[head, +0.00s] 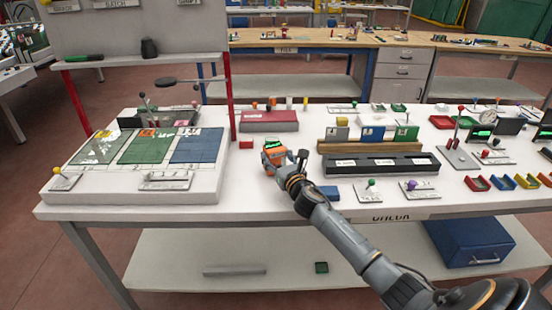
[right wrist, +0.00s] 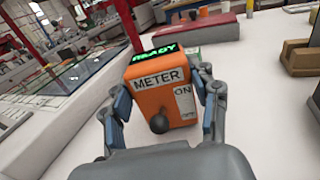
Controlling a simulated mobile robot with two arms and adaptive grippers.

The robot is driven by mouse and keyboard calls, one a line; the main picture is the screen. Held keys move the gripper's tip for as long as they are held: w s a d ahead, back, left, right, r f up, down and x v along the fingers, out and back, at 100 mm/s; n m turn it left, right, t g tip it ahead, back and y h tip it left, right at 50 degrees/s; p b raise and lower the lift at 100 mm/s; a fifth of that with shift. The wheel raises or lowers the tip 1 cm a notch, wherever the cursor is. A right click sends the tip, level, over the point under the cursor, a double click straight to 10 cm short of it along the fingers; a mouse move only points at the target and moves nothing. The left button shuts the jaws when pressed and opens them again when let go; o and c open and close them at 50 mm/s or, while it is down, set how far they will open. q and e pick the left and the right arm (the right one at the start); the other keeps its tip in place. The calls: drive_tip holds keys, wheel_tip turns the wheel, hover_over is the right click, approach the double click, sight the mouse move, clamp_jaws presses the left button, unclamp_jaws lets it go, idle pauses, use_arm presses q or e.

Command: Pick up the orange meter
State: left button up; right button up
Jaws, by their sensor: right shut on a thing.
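The orange meter (right wrist: 164,92) is a box with a "METER" label, an "ON" label, a dark knob and a green lit "READY" display on top. In the head view the meter (head: 273,158) is near the middle of the white table. My right gripper (head: 283,162) reaches it from the front right. In the right wrist view the fingers of my right gripper (right wrist: 161,108) are on both sides of the meter, shut on it. The meter looks tilted in the wrist view; I cannot tell whether it touches the table. My left gripper is not in view.
A raised white panel with green and blue mats (head: 146,146) stands left of the meter. A red box (head: 268,121) is behind it. A black rack (head: 377,166) and a small blue block (head: 328,192) are to the right. Bare table (head: 262,195) lies in front.

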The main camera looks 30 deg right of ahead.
wheel_tip(320, 180, up, 3)
drive_tip(key=shift+f, duration=0.1)
drive_tip(key=s+a+r+p, duration=0.2)
drive_tip(key=s+a+r, duration=0.6)
drive_tip(key=s+r, duration=0.3)
drive_tip(key=s+a+f+n+y, duration=0.1)
drive_tip(key=s+a+f+y, duration=0.1)
drive_tip(key=s+a+f, duration=0.5)
drive_tip(key=s+a+f+n+y, duration=0.1)
drive_tip(key=s+a+f, duration=0.2)
drive_tip(key=s+a, duration=0.85)
drive_tip(key=w+d+r+m+h, duration=0.1)
drive_tip(key=w+d+r, duration=0.3)
drive_tip(key=w+d, duration=0.5)
drive_tip(key=w+d+r+m+h, duration=0.1)
drive_tip(key=w+d+r+h, duration=0.1)
drive_tip(key=w+d+r, duration=0.3)
drive_tip(key=w+d, duration=0.4)
drive_tip(key=shift+d, duration=0.4)
